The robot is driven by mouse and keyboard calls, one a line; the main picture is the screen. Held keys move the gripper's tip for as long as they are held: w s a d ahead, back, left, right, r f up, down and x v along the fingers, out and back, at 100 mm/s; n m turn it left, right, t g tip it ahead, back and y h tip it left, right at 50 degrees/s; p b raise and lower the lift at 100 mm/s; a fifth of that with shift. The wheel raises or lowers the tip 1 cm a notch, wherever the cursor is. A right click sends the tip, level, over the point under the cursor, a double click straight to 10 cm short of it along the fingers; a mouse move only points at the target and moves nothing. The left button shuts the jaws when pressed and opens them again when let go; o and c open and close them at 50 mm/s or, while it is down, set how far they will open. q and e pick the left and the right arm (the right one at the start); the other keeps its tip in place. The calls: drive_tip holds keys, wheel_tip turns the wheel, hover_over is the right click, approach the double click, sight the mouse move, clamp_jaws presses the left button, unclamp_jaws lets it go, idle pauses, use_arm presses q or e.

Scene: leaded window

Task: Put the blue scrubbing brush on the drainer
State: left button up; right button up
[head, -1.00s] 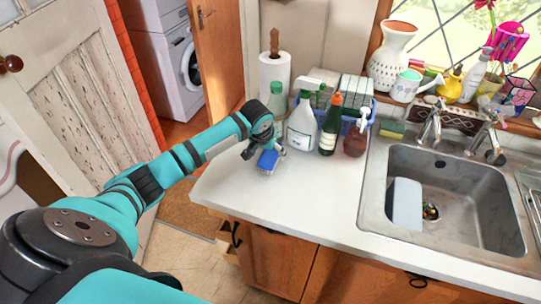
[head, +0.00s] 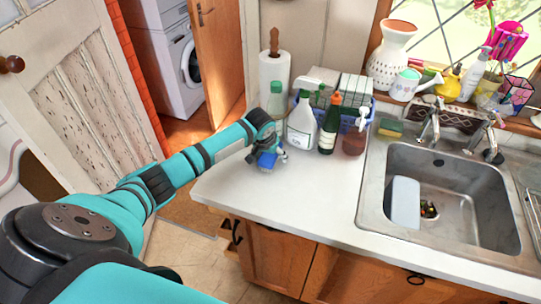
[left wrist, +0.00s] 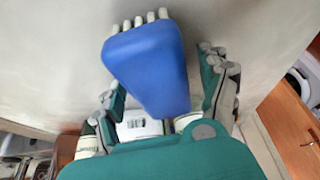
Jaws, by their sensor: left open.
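The blue scrubbing brush (head: 266,161) is on the white worktop near its left end, partly hidden by my left gripper (head: 268,153). In the left wrist view the brush (left wrist: 150,62) shows as a blue block with pale bristle tufts along its far edge. My left gripper (left wrist: 165,85) is open, with one finger on each side of the brush; a gap shows on the right side, and contact on the left is unclear. A strip of what looks like the metal drainer (head: 532,195) shows at the right edge, beside the sink. My right gripper is not in view.
Several bottles (head: 301,126) and a blue basket (head: 372,108) stand just behind and right of my left gripper. The steel sink (head: 465,200) holds a pale board (head: 406,203). Taps (head: 432,125) rise behind it. The worktop in front of the bottles is clear.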

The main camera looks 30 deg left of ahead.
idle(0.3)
use_arm(q)
drive_tip(key=shift+s, duration=0.1)
drive_tip(key=c, duration=0.9)
drive_tip(key=shift+d, duration=0.15)
drive_tip(key=c, duration=0.5)
